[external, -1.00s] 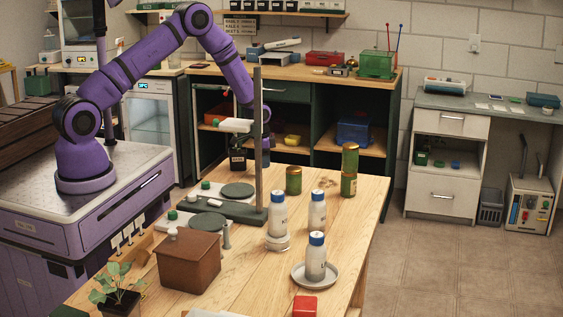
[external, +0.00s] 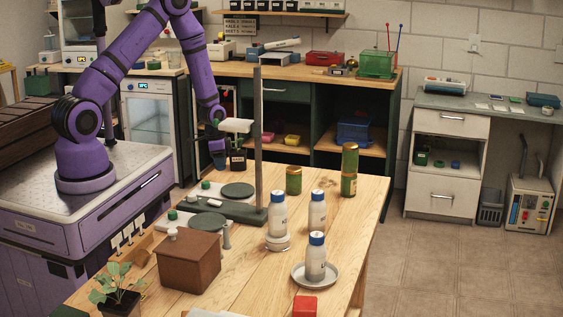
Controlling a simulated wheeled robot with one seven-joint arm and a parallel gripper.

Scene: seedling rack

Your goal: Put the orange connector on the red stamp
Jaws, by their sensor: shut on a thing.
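The red stamp (external: 304,306) is a small red block on the wooden table, at the near front edge of the picture. My gripper (external: 218,160) points down beyond the far left side of the table, behind the upright of the grey-green stand. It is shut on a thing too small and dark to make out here. I cannot pick out the orange connector anywhere in this view. My gripper is far from the red stamp, at the opposite end of the table.
The tall stand (external: 259,140) rises between my gripper and the front. Blue-capped bottles (external: 316,262), green cans (external: 349,172), a brown box (external: 188,262) and a potted seedling (external: 116,296) stand on the table (external: 345,225). Its right side has bare wood.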

